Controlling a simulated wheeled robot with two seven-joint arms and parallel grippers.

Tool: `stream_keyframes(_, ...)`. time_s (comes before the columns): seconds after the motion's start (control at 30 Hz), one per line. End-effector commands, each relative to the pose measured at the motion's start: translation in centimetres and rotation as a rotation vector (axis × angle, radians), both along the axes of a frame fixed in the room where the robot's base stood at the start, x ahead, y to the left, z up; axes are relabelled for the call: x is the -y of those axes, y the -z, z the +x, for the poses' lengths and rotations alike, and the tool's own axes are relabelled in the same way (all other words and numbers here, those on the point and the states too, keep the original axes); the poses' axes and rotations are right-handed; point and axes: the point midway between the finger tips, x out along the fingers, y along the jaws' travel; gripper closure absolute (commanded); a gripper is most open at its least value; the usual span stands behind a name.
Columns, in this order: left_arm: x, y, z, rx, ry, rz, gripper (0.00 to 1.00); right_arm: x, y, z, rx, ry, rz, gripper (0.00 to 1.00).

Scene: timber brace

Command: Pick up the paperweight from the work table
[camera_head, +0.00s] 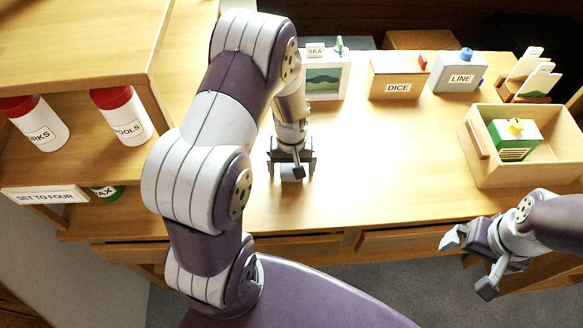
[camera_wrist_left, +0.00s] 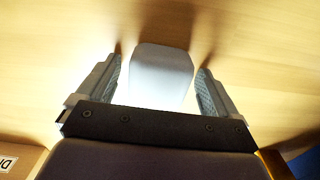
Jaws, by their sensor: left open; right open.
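The paperweight, a pale grey block with rounded corners (camera_wrist_left: 160,75), lies on the work table (camera_head: 400,140) between the open fingers of my left gripper (camera_wrist_left: 160,88). Gaps show on both sides of it in the left wrist view, so the fingers appear not to touch it. In the head view my left gripper (camera_head: 291,170) points down at the table, and only a small grey part of the paperweight (camera_head: 298,173) shows under it. My right gripper (camera_head: 470,264) is open and empty in front of the table's front edge.
Boxes labelled SEA (camera_head: 325,80), DICE (camera_head: 392,88) and LINE (camera_head: 458,84) stand along the back. A wooden tray (camera_head: 530,175) holding a green box (camera_head: 508,150) is at right. A shelf with red-lidded jars (camera_head: 125,120) is at left. The table's middle is clear.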

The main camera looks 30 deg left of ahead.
Motion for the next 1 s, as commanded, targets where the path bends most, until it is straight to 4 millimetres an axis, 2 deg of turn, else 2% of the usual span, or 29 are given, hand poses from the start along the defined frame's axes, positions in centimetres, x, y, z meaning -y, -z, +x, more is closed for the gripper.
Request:
stream_keyframes(0.07,0.0,0.0,0.0,0.0,0.0,0.0,0.06,0.0,0.0,0.0,0.0,0.0,0.0,0.0)
stream_keyframes(0.1,0.0,-0.1,0.0,0.0,0.0,0.0,0.13,0.0,0.0,0.0,0.0,0.0,0.0,0.0)
stream_keyframes(0.3,0.0,-0.1,0.0,0.0,0.001,0.0,0.77,0.0,0.0,0.0,0.0,0.0,0.0,0.0)
stream_keyframes(0.63,0.0,-0.7,0.1,0.003,0.001,0.001,0.77,0.0,-0.1,0.0,0.0,0.0,0.0,0.0)
stream_keyframes(0.77,0.0,-2.4,0.2,0.005,0.001,0.001,0.77,0.0,-0.2,0.0,0.0,0.0,0.0,0.0)
stream_keyframes(0.87,0.0,-4.4,0.2,0.005,0.001,0.001,0.77,0.0,-0.3,0.0,0.0,0.0,0.0,0.0)
stream_keyframes(1.0,3.2,-6.1,1.0,0.004,0.007,0.0,0.77,0.0,-0.2,0.0,0.0,0.0,0.0,0.0)
